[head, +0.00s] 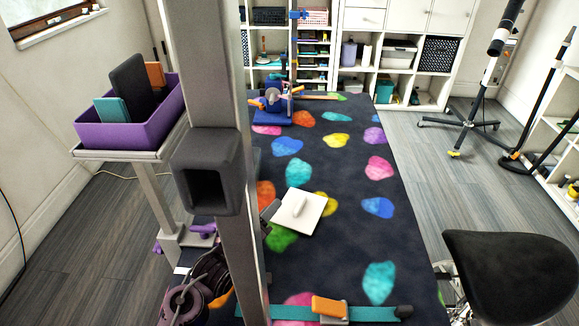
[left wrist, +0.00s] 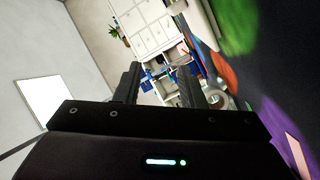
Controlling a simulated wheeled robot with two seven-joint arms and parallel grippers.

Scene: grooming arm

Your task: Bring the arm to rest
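A dark table mat (head: 335,190) with bright blotches fills the middle of the head view. A teal bar (head: 370,314) with an orange block (head: 329,307) and a black end lies along the near edge. I cannot tell which of these belongs to the grooming arm. My left gripper (head: 268,212) is partly hidden behind a grey upright, beside a white pad. In the left wrist view its fingers (left wrist: 158,72) are apart with nothing between them. My right gripper is not in view.
The grey upright (head: 235,250) with a black square bracket (head: 205,172) blocks much of the left side. A purple bin (head: 140,118) is on a left stand. The white pad (head: 299,211) lies on the mat. A black stool (head: 510,275) is at right; shelves are behind.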

